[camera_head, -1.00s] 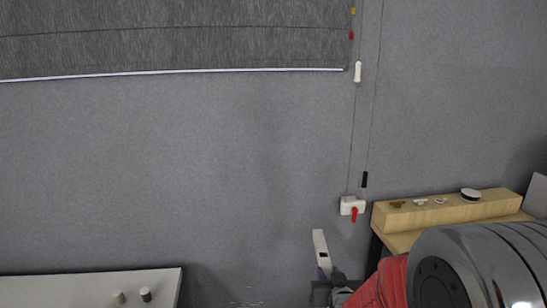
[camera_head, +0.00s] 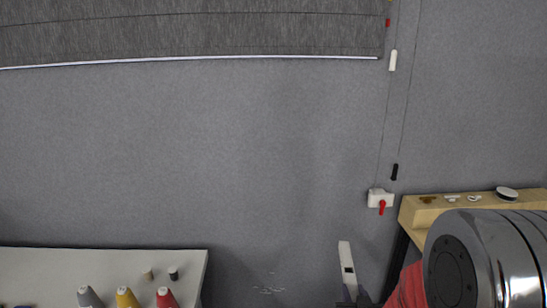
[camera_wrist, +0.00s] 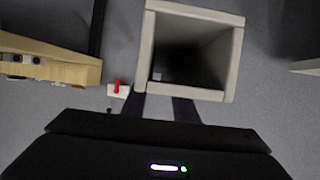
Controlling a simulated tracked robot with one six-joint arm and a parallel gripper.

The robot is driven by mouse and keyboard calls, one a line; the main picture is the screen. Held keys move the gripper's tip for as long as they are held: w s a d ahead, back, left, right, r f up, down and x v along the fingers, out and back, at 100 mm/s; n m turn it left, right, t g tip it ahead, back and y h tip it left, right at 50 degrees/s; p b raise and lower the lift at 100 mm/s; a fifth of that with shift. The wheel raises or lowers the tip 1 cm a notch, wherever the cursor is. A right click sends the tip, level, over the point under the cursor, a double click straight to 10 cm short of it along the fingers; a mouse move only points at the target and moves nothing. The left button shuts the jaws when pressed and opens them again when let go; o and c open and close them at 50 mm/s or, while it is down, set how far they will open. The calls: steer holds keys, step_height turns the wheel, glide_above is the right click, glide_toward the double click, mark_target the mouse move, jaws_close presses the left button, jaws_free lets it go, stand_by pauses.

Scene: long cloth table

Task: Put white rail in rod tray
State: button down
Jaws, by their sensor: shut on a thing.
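The white rail (camera_head: 346,255) stands nearly upright in my gripper (camera_head: 352,295) in the head view, with a small dark mark on its side. In the wrist view the rail (camera_wrist: 239,55) appears as a pale, square, hollow piece, its open end facing the camera. My gripper's dark fingers (camera_wrist: 166,106) are shut on its near edge. The rail is held in the air, clear of any table. I see no rod tray in either view.
A pale table (camera_head: 50,262) at lower left carries grey, yellow and red cones (camera_head: 127,297) and two small spools. A wooden bench (camera_head: 440,206) with small parts stands at right. A white box with a red lever (camera_head: 381,200) is on the wall.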

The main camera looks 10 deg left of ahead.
steer(key=d, duration=0.7)
steer(key=shift+s+a, duration=0.1)
